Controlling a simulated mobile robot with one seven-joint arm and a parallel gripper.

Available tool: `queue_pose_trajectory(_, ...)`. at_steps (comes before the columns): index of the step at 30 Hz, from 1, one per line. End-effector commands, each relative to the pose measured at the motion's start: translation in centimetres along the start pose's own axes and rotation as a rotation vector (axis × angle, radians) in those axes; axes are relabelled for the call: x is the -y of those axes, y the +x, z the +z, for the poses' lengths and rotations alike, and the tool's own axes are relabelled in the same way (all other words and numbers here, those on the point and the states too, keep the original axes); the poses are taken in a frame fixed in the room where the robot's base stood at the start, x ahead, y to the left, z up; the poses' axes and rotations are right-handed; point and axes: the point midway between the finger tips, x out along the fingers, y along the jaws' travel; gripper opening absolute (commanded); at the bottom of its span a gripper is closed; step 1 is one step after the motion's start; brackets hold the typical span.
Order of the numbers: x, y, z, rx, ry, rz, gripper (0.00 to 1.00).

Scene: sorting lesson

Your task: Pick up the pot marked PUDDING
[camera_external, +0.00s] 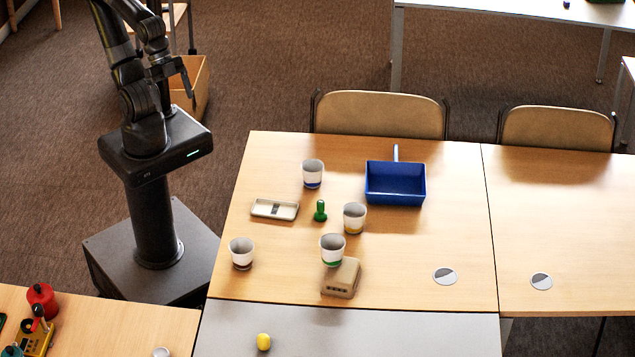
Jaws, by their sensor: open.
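Several white pots stand upright on the wooden table. One has a blue band (313,172), one a yellow band (354,217), one a green band (333,248) and one a brown band (241,252). No lettering is readable at this size, so I cannot tell which is marked PUDDING. The green-banded pot is at the far edge of a tan block; I cannot tell if it rests on it. My gripper (187,88) is up at the left, well away from the table and all the pots. It is open, and no object shows in it.
A blue dustpan (395,198), a pale shallow tray (262,214), a green peg-like piece (320,211) and the tan block (341,283) lie among the pots. A yellow piece (263,341) is on the grey table in front. Chairs (380,114) stand behind. The table's right part is mostly clear.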

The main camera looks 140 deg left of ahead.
Motion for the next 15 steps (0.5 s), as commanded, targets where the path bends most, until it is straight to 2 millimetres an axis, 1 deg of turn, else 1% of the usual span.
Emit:
queue_pose_trajectory(7, 0.0, 0.0, 0.0, 0.001, -0.004, 0.002, 0.87)
queue_pose_trajectory(9, -0.1, 0.2, -0.3, 0.005, -0.031, 0.013, 0.87)
queue_pose_trajectory(11, -0.4, 0.7, -0.8, 0.014, -0.083, 0.032, 0.87)
queue_pose_trajectory(14, -1.0, 1.9, -2.2, 0.041, -0.240, 0.084, 0.87)
queue_pose_trajectory(15, -1.3, 2.6, -2.9, 0.056, -0.324, 0.107, 0.87)
